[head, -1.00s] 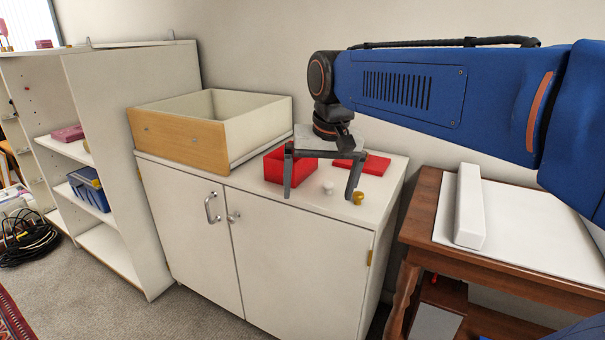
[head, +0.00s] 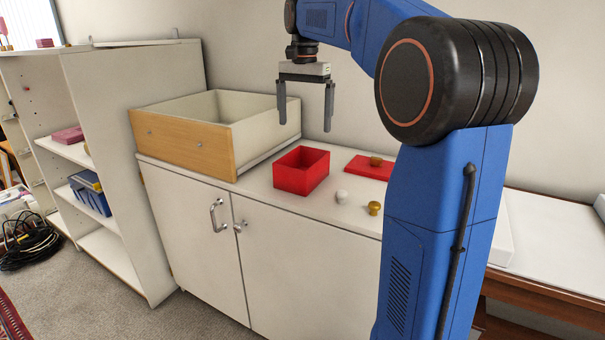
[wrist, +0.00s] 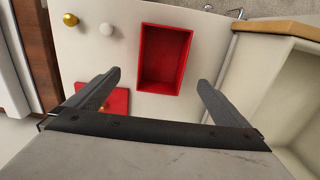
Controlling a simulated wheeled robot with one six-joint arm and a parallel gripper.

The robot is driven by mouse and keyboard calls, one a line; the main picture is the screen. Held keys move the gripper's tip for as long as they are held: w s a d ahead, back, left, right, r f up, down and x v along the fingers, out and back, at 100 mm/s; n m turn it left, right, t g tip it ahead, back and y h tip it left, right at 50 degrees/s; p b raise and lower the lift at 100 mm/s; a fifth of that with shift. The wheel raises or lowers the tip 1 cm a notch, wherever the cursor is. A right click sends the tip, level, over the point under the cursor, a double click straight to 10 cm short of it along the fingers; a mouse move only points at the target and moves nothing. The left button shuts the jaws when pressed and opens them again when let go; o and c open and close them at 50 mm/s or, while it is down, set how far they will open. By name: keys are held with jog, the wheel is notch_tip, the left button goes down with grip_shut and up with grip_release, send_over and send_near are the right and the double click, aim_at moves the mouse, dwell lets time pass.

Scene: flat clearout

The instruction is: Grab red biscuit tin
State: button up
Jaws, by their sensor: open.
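The red biscuit tin (head: 301,171) is an open, empty rectangular box standing on the white cabinet top. In the wrist view the tin (wrist: 163,60) lies just ahead of and between the fingers. A flat red lid (head: 367,168) with a brass knob (head: 375,161) lies to its right; the lid (wrist: 118,101) is partly hidden by a finger in the wrist view. My gripper (head: 305,119) is open and empty, pointing down, in the air above the tin and apart from it.
A wooden-fronted drawer box (head: 187,144) stands left of the tin on the cabinet (head: 300,262). A white knob (head: 341,196) and a brass knob (head: 374,208) stand in front of the lid. White shelves (head: 130,85) are at left, a brown table (head: 508,292) at right.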

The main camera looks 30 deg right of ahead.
aim_at(303, 169)
notch_tip(303, 169, down, 11)
jog(key=shift+f, duration=0.1)
jog(key=shift+w+a+f, duration=0.15)
jog(key=shift+f, duration=2.45)
jog(key=c, duration=1.4)
